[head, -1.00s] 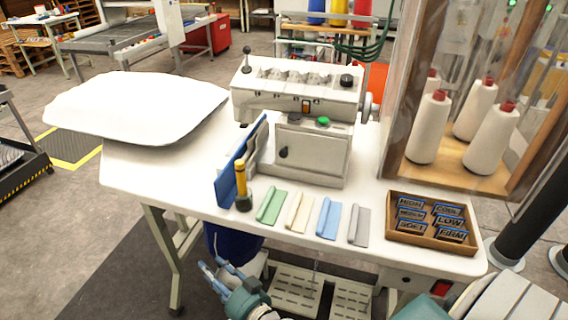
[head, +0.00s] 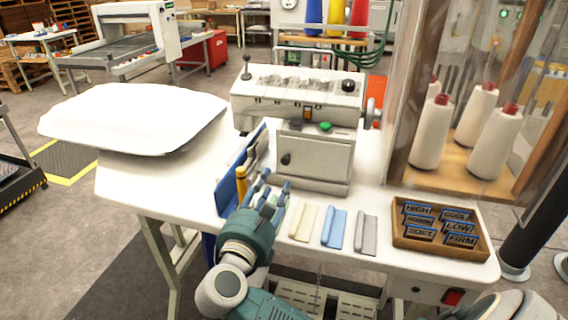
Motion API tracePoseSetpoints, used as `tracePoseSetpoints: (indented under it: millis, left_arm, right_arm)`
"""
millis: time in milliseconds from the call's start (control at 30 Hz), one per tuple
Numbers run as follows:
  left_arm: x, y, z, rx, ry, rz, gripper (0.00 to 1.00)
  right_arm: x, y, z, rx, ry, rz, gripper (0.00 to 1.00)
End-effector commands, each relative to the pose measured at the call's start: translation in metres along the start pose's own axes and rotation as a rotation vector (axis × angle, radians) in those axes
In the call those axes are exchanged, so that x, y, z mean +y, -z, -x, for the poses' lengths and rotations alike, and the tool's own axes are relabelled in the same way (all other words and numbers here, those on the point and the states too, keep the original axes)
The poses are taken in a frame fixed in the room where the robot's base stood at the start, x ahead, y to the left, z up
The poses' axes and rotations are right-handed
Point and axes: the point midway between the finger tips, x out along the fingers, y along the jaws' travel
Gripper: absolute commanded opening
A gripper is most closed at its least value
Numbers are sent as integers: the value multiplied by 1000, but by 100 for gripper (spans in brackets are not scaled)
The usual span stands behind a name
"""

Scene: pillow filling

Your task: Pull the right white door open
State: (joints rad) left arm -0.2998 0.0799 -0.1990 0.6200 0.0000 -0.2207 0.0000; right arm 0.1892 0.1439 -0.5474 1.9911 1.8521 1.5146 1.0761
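The white machine (head: 298,98) stands on the white table. Its lower box has a white front panel (head: 318,165) with a dark knob (head: 286,158) near its left edge; this is the most door-like white part on the right, and it looks closed. A blue upright panel (head: 232,180) stands to its left. My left gripper is not in view.
Cream (head: 304,222), blue (head: 335,229) and grey (head: 366,233) pieces lie in front. A label tray (head: 440,246) and clear case with thread cones (head: 431,132) are at right. A white pillow (head: 135,117) lies left.

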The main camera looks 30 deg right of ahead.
Motion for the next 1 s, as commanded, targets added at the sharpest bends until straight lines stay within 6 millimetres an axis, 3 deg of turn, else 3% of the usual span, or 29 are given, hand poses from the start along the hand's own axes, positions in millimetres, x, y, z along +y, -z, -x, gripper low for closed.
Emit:
tracePoseSetpoints:
  millis: [533,700,1000]
  left_arm:
    - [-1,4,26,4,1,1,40]
    - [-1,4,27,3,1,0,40]
    - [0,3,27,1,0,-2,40]
  right_arm:
    - [-1,-3,-91,-3,4,5,39]
    - [-1,-1,-103,-1,3,3,39]
    - [-1,0,-105,0,3,3,39]
